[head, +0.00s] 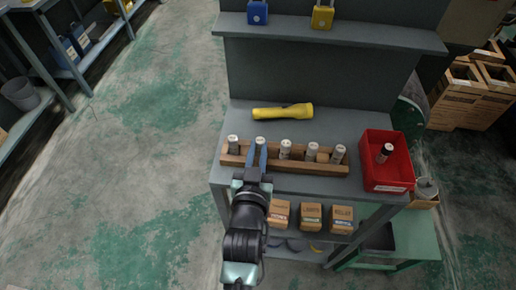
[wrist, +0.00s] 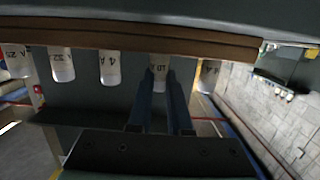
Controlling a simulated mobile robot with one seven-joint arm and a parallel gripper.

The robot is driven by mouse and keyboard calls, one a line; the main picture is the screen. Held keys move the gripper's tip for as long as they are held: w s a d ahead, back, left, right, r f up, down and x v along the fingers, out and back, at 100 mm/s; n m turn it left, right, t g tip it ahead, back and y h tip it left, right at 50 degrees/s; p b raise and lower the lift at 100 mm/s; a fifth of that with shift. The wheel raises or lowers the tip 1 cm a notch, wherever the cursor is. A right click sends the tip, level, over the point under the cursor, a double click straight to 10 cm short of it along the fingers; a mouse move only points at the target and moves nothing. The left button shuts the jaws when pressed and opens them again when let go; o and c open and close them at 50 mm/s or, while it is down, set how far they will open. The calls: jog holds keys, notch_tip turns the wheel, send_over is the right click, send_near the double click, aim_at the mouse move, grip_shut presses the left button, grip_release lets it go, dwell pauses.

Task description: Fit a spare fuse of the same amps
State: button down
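A wooden rack (head: 300,167) on the bench holds a row of upright white fuses. My gripper (head: 257,153) is at the second fuse from the left (head: 260,141), with blue fingers on either side of it. The wrist view shows this fuse (wrist: 159,75) between the fingertips (wrist: 159,90), its label seemingly reading 10 A; I cannot tell whether the fingers press on it. Neighbouring fuses there appear marked 4 A (wrist: 110,68), 32 A (wrist: 62,65) and 25 A (wrist: 17,62); the one on the right (wrist: 208,75) is unreadable. A dark-topped fuse (head: 384,152) is in the red bin (head: 374,181).
A yellow flashlight (head: 283,112) lies behind the rack. A blue padlock (head: 257,12) and a yellow padlock (head: 322,16) are on the shelf above. Small labelled boxes (head: 311,217) sit on the shelf below.

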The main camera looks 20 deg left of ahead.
jog(key=shift+r, duration=0.2)
dwell(0.4)
jog(key=shift+r+p, duration=1.35)
jog(key=shift+p, duration=0.05)
jog(key=f+p+v, duration=0.1)
jog(key=p+v, duration=0.2)
jog(key=v, duration=0.5)
jog(key=shift+d+f, duration=0.1)
jog(key=shift+f, duration=0.1)
